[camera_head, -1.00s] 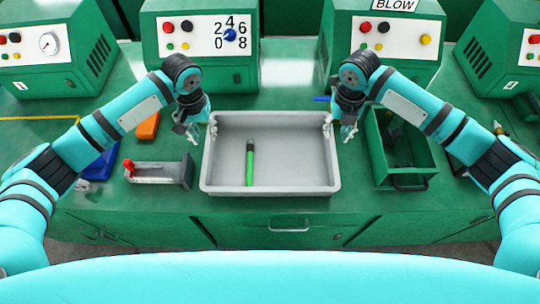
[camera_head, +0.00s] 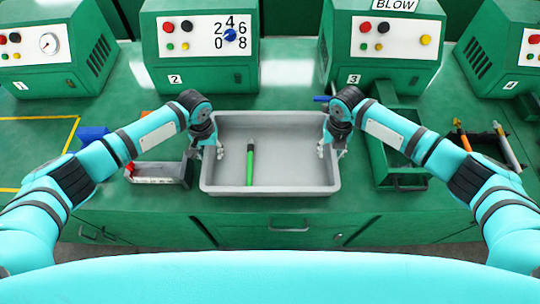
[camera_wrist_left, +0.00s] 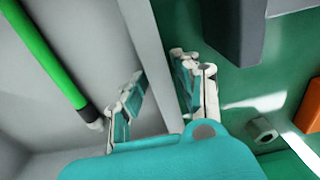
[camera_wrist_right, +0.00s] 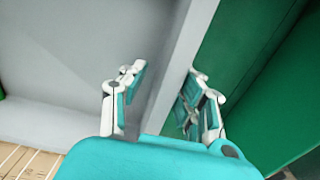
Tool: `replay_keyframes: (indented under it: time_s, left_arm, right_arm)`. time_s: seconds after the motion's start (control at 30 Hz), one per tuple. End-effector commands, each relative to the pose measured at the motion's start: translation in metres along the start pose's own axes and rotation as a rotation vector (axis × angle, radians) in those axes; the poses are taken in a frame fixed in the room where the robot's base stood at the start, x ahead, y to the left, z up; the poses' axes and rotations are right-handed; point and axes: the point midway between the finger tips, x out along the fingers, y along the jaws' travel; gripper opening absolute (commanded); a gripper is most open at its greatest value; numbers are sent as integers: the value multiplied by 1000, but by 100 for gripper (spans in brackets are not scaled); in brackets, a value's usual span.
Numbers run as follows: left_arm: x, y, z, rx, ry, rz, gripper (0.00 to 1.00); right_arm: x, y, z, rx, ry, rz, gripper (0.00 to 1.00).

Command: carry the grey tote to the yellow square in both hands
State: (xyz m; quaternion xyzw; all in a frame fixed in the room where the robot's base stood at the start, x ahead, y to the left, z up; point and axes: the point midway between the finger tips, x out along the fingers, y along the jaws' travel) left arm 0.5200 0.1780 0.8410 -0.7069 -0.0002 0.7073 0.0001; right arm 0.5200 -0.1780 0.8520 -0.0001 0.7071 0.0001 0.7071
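The grey tote (camera_head: 290,191) stands on the green bench in the middle of the head view, with a green and black stick (camera_head: 250,165) inside. My left gripper (camera_head: 210,151) is open at the tote's left wall; in the left wrist view its fingers (camera_wrist_left: 158,95) stand on either side of the wall (camera_wrist_left: 150,50). My right gripper (camera_head: 331,150) is open at the right wall; in the right wrist view its fingers (camera_wrist_right: 160,98) straddle that wall (camera_wrist_right: 185,50). The yellow square (camera_head: 40,118) is an outline on the bench at the left, partly hidden by my left arm.
A small grey bin with a red item (camera_head: 158,171) is left of the tote. A green bin (camera_head: 405,181) is close on the right, and a tray with tools (camera_head: 485,145) lies farther right. Green machines (camera_head: 205,75) line the back. A blue object (camera_head: 92,134) sits near the yellow outline.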

Motion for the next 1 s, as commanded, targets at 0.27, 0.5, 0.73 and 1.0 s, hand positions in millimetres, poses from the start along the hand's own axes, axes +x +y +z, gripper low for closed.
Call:
replay_keyframes:
  time_s: [0.27, 0.5, 0.73, 1.0]
  left_arm:
    - [0, 0, 0, 0, 0, 0, 0]
    - [-1, 0, 0, 0, 0, 0, 0]
    - [-1, 0, 0, 0, 1, 0, 0]
    - [-7, 0, -1, 0, 2, 1, 0]
  right_arm:
    - [0, 0, 0, 0, 0, 0, 0]
    - [0, 0, 0, 0, 0, 0, 0]
    - [0, 0, 0, 0, 0, 0, 0]
    - [-7, 0, 1, 0, -2, 1, 0]
